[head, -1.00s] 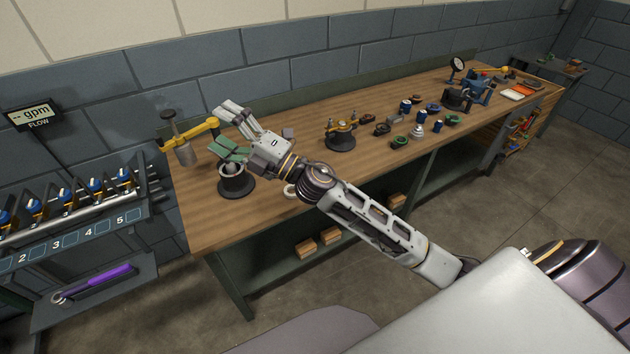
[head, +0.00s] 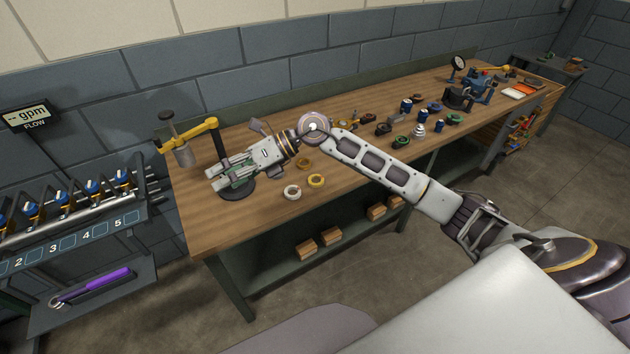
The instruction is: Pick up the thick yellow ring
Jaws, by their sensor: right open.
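A thick yellow ring (head: 316,180) lies flat on the workbench near its front edge. A white ring (head: 292,191) lies just left of it. Another small brownish-yellow piece, partly behind my arm, lies just behind the yellow ring. My right gripper (head: 220,182) is open, with its fingers pointing left over the round dark stand (head: 240,193). It is apart from the yellow ring, to its left. The gripper hides most of the stand and the green part on it. My left gripper is not in view.
A yellow arm press (head: 205,127) stands at the bench's left end. Several blue, green and dark parts lie along the bench to the right, with a gauge (head: 458,64) and a blue vise-like device (head: 480,86) beyond. Bare wood (head: 215,230) is at the front left.

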